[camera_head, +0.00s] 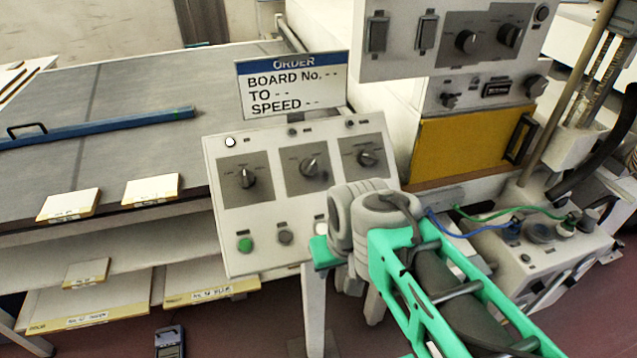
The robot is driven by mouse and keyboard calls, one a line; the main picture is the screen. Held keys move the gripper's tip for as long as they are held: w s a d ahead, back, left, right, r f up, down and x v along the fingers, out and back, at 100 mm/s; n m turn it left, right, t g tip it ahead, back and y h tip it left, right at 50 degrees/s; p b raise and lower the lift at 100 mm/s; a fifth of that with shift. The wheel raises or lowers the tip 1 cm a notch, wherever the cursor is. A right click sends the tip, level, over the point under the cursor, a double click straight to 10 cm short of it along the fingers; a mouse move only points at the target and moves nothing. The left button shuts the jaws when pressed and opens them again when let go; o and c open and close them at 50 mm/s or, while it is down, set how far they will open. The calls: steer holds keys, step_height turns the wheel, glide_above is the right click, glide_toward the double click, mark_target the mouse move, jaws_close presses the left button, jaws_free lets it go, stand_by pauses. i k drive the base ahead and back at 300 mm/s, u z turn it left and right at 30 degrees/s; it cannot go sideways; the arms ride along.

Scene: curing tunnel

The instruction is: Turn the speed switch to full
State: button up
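A tilted grey control panel (268,248) stands in the middle, with three rotary switches in a row on dark plates. These are the left switch (246,178), the middle switch (309,168) and the right switch (367,158). Their labels are too small to read, so I cannot tell which is the speed switch or its setting. My green and grey arm comes in from the lower right and covers the panel's lower right corner. A green part at its end, at my gripper (325,254), shows below the switches; the fingers cannot be made out. No switch is visibly held.
An order sign (292,84) reading "BOARD No. - -, TO - -, SPEED - -" stands above the panel. A green button (246,245) is at its lower left. A cabinet with a yellow door (468,146) and more knobs stands behind right. A conveyor table (110,120) fills the left.

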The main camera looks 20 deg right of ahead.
mark_target(246, 179)
steer(key=u, duration=0.05)
steer(key=k, duration=0.45)
steer(key=u, duration=1.9)
steer(key=i, duration=0.55)
steer(key=u, duration=0.15)
